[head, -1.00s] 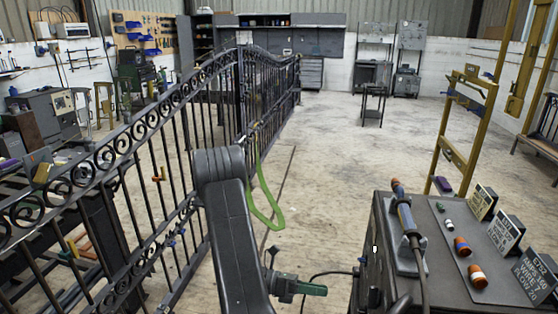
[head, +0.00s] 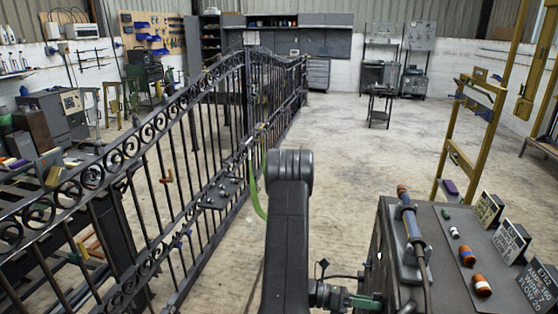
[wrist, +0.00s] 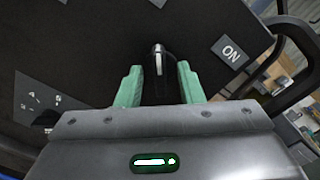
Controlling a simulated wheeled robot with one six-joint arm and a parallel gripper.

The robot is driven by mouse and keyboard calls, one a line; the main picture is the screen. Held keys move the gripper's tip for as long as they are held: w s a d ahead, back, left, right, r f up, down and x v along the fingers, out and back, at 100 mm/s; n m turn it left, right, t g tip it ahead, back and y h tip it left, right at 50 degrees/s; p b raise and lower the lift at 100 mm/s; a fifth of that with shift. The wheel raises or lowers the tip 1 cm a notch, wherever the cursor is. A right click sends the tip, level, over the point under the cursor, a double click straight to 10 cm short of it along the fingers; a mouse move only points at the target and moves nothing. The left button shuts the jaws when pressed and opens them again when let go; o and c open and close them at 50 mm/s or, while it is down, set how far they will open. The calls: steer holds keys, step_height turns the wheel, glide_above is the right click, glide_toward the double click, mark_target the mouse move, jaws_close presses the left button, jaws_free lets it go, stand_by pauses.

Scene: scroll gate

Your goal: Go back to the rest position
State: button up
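My gripper (head: 366,300) is low in the head view, beside the left side of the dark cabinet (head: 376,262). Its green fingers also show in the wrist view (wrist: 159,84), spread apart with a clear gap. A small metal switch lever (wrist: 158,58) stands on a dark panel (wrist: 100,50), in line with the gap. The lever appears free of both fingers; its depth relative to the fingertips is hard to tell. Nothing is held.
The black scroll gate (head: 190,150) runs along the left, with a green curved strip (head: 257,195) near it. A torch (head: 411,232), spools (head: 467,256) and label plates (head: 510,240) lie on the cabinet. A yellow frame (head: 480,130) stands behind. The floor beyond is open.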

steer(key=shift+d, duration=0.2)
steer(key=shift+a, duration=0.1)
steer(key=b+v, duration=0.2)
steer(key=v, duration=1.2)
steer(key=s+d+m+b, duration=0.2)
steer(key=s+d+m, duration=0.1)
steer(key=d+m, duration=0.7)
steer(key=x, duration=0.3)
steer(key=shift+d, duration=0.4)
stand_by(0.4)
steer(key=shift+w, duration=0.1)
